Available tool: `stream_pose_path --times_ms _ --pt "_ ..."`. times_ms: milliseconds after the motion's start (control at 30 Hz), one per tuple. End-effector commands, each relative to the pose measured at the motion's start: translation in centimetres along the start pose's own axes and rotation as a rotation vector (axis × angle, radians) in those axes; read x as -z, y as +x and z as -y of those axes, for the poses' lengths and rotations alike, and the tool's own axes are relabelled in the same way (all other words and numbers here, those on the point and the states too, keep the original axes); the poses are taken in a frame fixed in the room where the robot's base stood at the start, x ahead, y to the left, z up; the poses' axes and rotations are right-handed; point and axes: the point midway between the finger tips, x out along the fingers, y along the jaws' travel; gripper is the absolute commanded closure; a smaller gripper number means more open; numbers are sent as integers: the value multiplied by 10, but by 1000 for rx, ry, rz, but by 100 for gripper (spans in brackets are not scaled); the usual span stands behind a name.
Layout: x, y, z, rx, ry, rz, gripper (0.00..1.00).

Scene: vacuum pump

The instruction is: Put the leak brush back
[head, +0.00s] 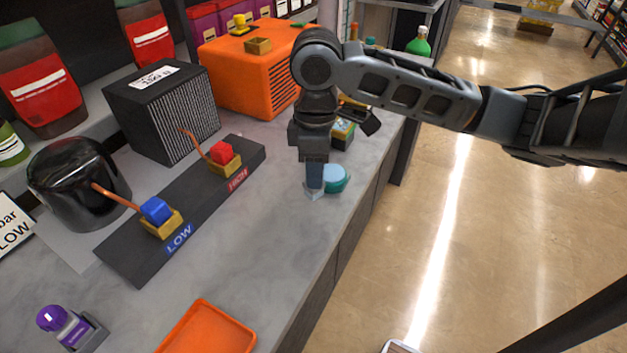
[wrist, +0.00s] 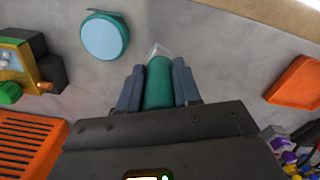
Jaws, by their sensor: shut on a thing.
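My gripper (head: 313,176) points down over the grey counter, near its right edge. It is shut on the leak brush (wrist: 158,84), whose teal handle shows between the fingers in the wrist view, with a pale, translucent tip beyond them. In the head view my gripper hides most of the brush. A round teal pot with a light-blue top (head: 336,178) stands close to the right of my gripper; it also shows in the wrist view (wrist: 105,37), apart from the brush.
A black rail (head: 200,202) with LOW and HIGH labels lies to the left, holding blue and red blocks. An orange box (head: 250,78) and a small device (head: 343,134) stand behind. An orange tray (head: 208,330) is at the front. Counter around my gripper is mostly bare.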

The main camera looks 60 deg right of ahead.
Motion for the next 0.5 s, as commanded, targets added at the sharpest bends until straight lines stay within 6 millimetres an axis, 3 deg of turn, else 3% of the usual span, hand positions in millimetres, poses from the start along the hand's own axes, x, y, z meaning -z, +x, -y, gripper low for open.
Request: stream_pose_path --times_ms 133,333,500 --pt "4 7 2 -1 2 0 100" --pt "4 35 2 1 3 1 100" --pt "4 43 1 -1 1 -1 100"
